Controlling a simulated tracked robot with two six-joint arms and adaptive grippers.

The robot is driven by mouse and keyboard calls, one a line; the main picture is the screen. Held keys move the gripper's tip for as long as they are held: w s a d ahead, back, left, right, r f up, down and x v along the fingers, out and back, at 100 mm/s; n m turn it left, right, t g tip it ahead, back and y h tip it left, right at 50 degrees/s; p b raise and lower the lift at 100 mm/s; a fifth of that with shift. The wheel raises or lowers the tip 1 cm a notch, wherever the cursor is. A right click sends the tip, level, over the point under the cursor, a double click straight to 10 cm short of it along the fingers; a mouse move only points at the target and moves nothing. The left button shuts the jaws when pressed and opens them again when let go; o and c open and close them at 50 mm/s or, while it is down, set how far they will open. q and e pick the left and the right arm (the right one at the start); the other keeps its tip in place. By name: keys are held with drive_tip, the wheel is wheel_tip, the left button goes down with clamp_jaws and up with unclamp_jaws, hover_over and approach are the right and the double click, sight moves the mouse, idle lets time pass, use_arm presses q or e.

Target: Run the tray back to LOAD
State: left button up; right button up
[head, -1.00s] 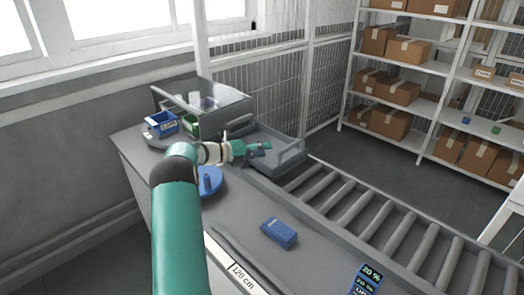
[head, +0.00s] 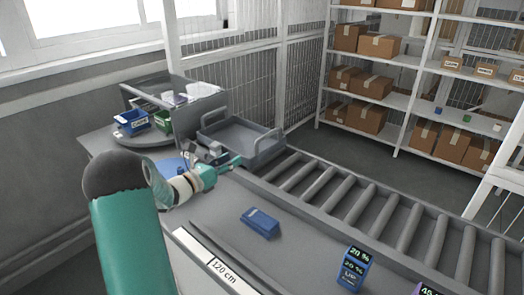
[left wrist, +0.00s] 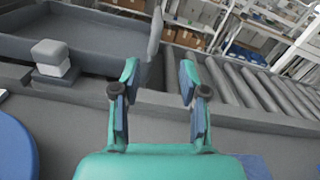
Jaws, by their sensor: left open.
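The grey tray (head: 268,150) stands at the far end of the roller conveyor (head: 352,200), with a raised handle bar on its right side. In the left wrist view a grey tray wall (left wrist: 100,30) fills the upper left. My left gripper (head: 236,161) is just on the near side of the tray, by the conveyor's near rail. In the left wrist view my left gripper (left wrist: 157,82) is open, with nothing between its fingers. I see no LOAD label that I can read. My right gripper is not in view.
A blue box (head: 260,222) lies on the grey bench, and a blue display block (head: 352,268) reads 20 % and UP. A turntable with a blue bin (head: 132,122) and a green bin stands at the back left. The rollers nearer me are clear.

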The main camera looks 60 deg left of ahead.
sight(256, 142)
use_arm(q)
drive_tip(key=p+x, duration=0.1)
drive_tip(key=x, duration=0.4)
drive_tip(key=p+x, duration=0.2)
drive_tip(key=x, duration=0.2)
drive_tip(key=p+x, duration=0.2)
drive_tip(key=x, duration=0.3)
drive_tip(key=shift+w+a+r, duration=0.3)
drive_tip(key=shift+r, duration=0.05)
drive_tip(key=shift+w+a, duration=0.15)
drive_tip(key=shift+w, duration=0.5)
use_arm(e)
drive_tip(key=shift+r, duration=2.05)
use_arm(q)
clamp_jaws()
drive_tip(key=shift+f, duration=0.1)
